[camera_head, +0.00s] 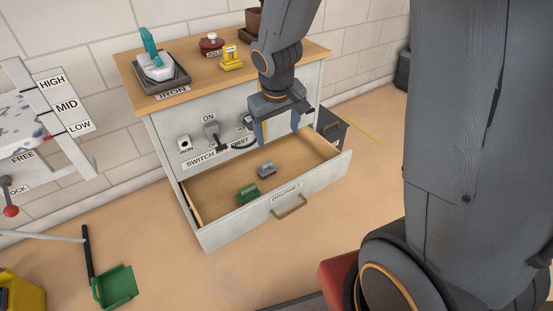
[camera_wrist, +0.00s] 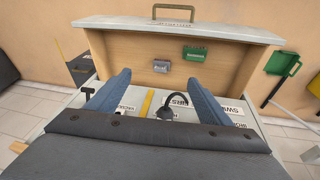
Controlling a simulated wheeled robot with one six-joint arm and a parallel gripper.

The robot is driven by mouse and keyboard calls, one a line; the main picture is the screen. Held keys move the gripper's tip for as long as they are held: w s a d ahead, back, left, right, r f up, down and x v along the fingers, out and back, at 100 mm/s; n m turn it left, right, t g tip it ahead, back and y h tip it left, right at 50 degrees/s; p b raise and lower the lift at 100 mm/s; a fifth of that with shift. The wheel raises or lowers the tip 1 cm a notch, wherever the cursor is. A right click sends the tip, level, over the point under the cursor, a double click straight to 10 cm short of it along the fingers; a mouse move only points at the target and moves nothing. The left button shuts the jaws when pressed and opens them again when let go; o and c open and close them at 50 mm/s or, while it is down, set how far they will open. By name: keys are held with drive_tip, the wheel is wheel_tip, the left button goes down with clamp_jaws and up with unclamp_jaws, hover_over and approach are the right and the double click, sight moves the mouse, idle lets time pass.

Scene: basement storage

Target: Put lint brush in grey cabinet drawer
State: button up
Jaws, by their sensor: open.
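The pale grey cabinet (camera_head: 165,135) has its drawer (camera_head: 230,235) pulled open. Inside lie a small grey-purple block-like item (camera_head: 266,169) and a green item (camera_head: 247,194), apart from each other on the wooden bottom. Both also show in the wrist view, the grey one (camera_wrist: 162,66) left of the green one (camera_wrist: 195,53). Which is the lint brush I cannot tell; their labels are too small to read. My gripper (camera_head: 281,138) is open and empty above the back of the drawer, its blue fingers pointing down, apart from both items.
An iron with a teal handle (camera_head: 150,48), a red-brown container (camera_head: 211,44) and a yellow item (camera_head: 231,60) stand on the wooden top. Switches (camera_head: 211,133) line the cabinet front. An ironing-board frame (camera_head: 50,100) is at left. A green dustpan (camera_head: 117,287) lies on the floor.

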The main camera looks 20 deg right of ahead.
drive_tip(key=s+a+r+g, duration=0.1)
drive_tip(key=s+a+r, duration=0.1)
drive_tip(key=s, duration=0.5)
drive_tip(key=s+a+r+g+y, duration=0.1)
drive_tip(key=s+a+r, duration=0.1)
drive_tip(key=s+r, duration=0.3)
drive_tip(key=s+a+r+g, duration=0.1)
drive_tip(key=s+a+r, duration=0.1)
drive_tip(key=s, duration=0.7)
drive_tip(key=shift+s+a+r+y, duration=0.2)
drive_tip(key=shift+r+y, duration=0.1)
drive_tip(key=shift+r, duration=0.6)
drive_tip(key=d+r+m+p, duration=0.2)
drive_tip(key=d+r+p, duration=0.6)
drive_tip(key=p, duration=0.7)
drive_tip(key=shift+d+r+m+p, duration=0.2)
drive_tip(key=shift+d+m+p, duration=0.1)
drive_tip(key=shift+p, duration=0.1)
